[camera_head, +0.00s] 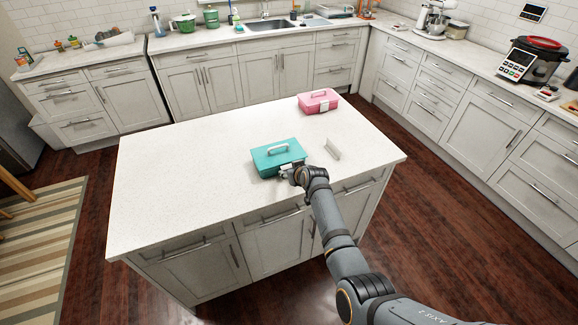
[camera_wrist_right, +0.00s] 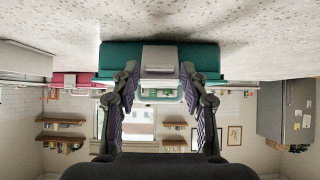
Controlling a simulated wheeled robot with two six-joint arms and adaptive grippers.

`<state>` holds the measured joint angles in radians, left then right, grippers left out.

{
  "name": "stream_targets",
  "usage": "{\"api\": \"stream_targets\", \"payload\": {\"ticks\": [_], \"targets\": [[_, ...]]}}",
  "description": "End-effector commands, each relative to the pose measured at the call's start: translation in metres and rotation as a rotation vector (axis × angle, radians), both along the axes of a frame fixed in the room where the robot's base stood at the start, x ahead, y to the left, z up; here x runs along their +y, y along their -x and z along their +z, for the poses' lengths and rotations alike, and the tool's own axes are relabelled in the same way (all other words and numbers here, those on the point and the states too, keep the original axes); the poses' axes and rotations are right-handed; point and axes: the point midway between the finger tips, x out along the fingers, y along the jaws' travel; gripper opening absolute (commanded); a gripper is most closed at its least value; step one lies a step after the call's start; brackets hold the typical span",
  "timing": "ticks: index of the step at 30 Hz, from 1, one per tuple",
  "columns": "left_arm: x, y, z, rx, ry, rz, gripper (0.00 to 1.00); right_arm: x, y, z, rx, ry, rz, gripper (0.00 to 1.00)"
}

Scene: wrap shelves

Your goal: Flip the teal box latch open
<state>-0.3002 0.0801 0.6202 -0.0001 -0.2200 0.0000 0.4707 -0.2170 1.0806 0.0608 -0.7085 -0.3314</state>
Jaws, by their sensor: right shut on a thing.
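The teal box (camera_head: 277,157) stands on the white island top, its lid down and a pale handle (camera_head: 278,149) on it. Its grey latch (camera_wrist_right: 158,58) is on the front face, seen between my fingers in the upside-down right wrist view, where the teal box (camera_wrist_right: 112,58) fills the top middle. I cannot tell whether the latch has turned. My left gripper is not in view.
A pink box (camera_head: 318,101) stands at the island's back right corner. A small pale angled piece (camera_head: 332,150) stands just right of the teal box. The island's left half is clear. Counters (camera_head: 225,37) with kitchenware line the back and right walls.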

Motion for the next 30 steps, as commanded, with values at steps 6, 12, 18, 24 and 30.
{"api": "stream_targets", "payload": {"ticks": [6,12,18,24,30], "targets": [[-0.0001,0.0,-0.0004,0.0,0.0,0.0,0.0,-0.0007,0.0002,0.0,-0.011,-0.002,0.0,0.13],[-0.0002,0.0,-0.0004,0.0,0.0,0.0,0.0,-0.0006,0.0002,0.0,-0.01,-0.002,0.0,0.57],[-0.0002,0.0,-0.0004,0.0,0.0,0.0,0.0,-0.0004,0.0001,0.0,-0.009,-0.001,0.0,0.57],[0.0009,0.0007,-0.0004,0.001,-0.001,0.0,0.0,-0.0003,0.0001,0.0001,-0.009,-0.002,-0.001,0.57],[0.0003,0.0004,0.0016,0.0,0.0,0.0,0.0,0.0018,-0.005,0.0055,0.038,0.013,0.003,0.57]]}}
